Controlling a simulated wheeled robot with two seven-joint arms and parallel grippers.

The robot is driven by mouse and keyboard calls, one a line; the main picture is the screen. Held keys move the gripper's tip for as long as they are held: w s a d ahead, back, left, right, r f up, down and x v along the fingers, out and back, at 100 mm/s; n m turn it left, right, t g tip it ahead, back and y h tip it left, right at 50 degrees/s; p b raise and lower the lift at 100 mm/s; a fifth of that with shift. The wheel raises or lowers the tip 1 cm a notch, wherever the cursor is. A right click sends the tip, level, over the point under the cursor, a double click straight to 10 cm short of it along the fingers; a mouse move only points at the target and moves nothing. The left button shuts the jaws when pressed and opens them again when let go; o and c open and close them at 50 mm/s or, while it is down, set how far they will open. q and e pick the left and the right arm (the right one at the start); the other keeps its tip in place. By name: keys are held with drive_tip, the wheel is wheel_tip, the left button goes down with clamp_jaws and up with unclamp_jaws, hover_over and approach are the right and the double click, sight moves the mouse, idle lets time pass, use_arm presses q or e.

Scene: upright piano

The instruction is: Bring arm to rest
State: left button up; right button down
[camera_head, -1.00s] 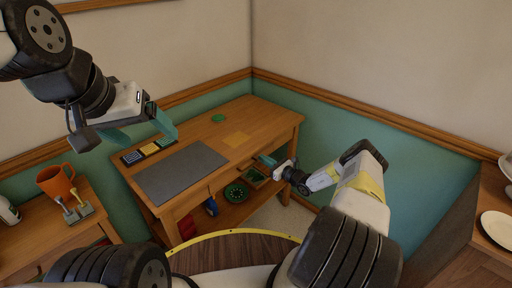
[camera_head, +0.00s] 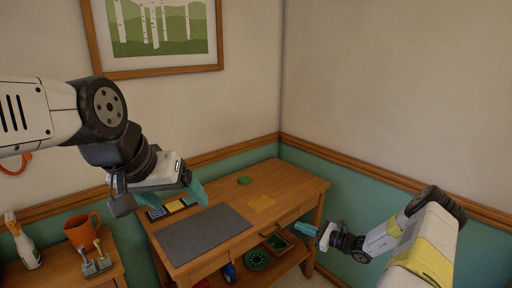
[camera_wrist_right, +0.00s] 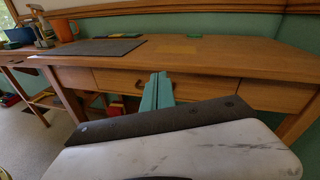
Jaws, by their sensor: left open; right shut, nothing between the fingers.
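My left gripper (camera_head: 158,196) is at the upper left in the head view, with its teal fingers above the back left of the wooden desk (camera_head: 290,187). It is open and holds nothing. My right gripper (camera_head: 308,229) is at the desk's front right in the head view, pointing left toward the desk's edge. In the right wrist view its teal fingers (camera_wrist_right: 157,92) are together and empty, in front of the desk's drawer (camera_wrist_right: 205,86).
A grey mat (camera_head: 203,234), a yellow square (camera_head: 262,202) and a green disc (camera_head: 244,180) lie on the desk. A side table at left holds an orange mug (camera_head: 83,230) and a white bottle (camera_head: 24,245). A lower shelf holds a green round item (camera_head: 257,260).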

drive_tip(key=s+a+r+n+g+h, duration=0.25)
drive_tip(key=s+r+n, duration=0.2)
drive_tip(key=r, duration=0.45)
drive_tip(key=s+a+r+n+g+h, duration=0.1)
drive_tip(key=s+a+r+n+g, duration=0.4)
drive_tip(key=r, duration=0.4)
drive_tip(key=s+a+r+n+g+h, duration=0.1)
drive_tip(key=s+a+r+n+g, duration=0.2)
drive_tip(key=r+n, duration=0.45)
drive_tip(key=s+d+r+n+t+h, duration=0.2)
drive_tip(key=s+r, duration=0.5)
drive_tip(key=s, duration=0.4)
drive_tip(key=s+d+r+n+t+h, duration=0.1)
drive_tip(key=s+r+n+t+h, duration=0.3)
drive_tip(key=s+r, duration=0.3)
drive_tip(key=s+n, duration=0.1)
drive_tip(key=s, duration=0.4)
drive_tip(key=shift+d+r+h, duration=0.3)
drive_tip(key=shift+d+h, duration=0.05)
drive_tip(key=shift+d, duration=0.05)
